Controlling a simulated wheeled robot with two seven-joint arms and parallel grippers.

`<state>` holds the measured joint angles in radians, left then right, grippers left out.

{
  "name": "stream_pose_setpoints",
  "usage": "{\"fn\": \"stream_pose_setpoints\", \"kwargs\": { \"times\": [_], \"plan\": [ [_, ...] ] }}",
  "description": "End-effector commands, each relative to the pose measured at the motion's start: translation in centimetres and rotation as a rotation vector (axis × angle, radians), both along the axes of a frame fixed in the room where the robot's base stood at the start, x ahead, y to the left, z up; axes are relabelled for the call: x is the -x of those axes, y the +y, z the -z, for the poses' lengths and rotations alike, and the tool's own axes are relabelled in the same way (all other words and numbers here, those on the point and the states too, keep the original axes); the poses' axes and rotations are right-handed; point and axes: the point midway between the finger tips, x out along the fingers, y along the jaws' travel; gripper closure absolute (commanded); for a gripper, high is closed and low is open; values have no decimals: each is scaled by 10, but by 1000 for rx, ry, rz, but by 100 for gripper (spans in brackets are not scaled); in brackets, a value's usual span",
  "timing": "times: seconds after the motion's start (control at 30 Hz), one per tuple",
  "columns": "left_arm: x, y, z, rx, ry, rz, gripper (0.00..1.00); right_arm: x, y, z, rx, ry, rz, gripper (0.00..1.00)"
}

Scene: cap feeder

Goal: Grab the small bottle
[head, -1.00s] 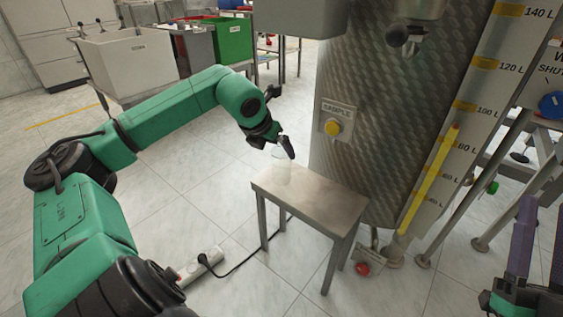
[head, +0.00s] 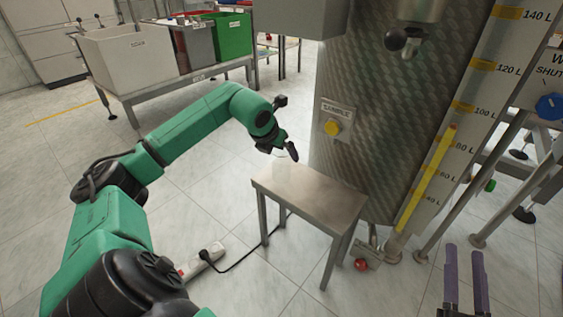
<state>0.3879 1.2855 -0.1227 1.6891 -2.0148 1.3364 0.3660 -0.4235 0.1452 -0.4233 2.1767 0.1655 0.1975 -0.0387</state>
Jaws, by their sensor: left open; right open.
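The small bottle (head: 282,172) is clear and hard to make out. It stands upright at the far left corner of the small metal table (head: 318,196). My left gripper (head: 288,152) is open at the top of the bottle, its dark fingers overlapping the bottle's upper end in the head view. I cannot tell whether the fingers touch it. My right gripper (head: 465,275) is open and empty, low at the right, with two purple fingers pointing up, away from the table.
A power strip (head: 203,259) with a black cable lies on the floor. A cart with a white bin (head: 125,58) and a green bin (head: 228,35) stands at the back left.

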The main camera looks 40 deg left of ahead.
Motion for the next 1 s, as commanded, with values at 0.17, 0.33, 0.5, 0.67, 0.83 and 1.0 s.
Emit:
{"fn": "stream_pose_setpoints", "kwargs": {
  "times": [0.17,0.33,0.5,0.67,0.83,1.0],
  "plan": [
    [-2,0,3,0,0,0,0,-1,-1,-9,-5,-28,3,50],
    [-2,0,3,0,1,0,23,-1,-1,-9,-4,-26,4,50],
    [-2,0,3,0,0,0,81,-1,-1,-9,-4,-26,4,50],
    [-2,0,3,0,0,0,81,-1,-1,-10,-5,-27,4,50],
    [-2,0,1,0,0,0,81,-1,-1,-10,-6,-25,3,50],
    [-2,0,-5,0,-1,0,81,0,1,3,-3,23,-3,50]
  ]
}}
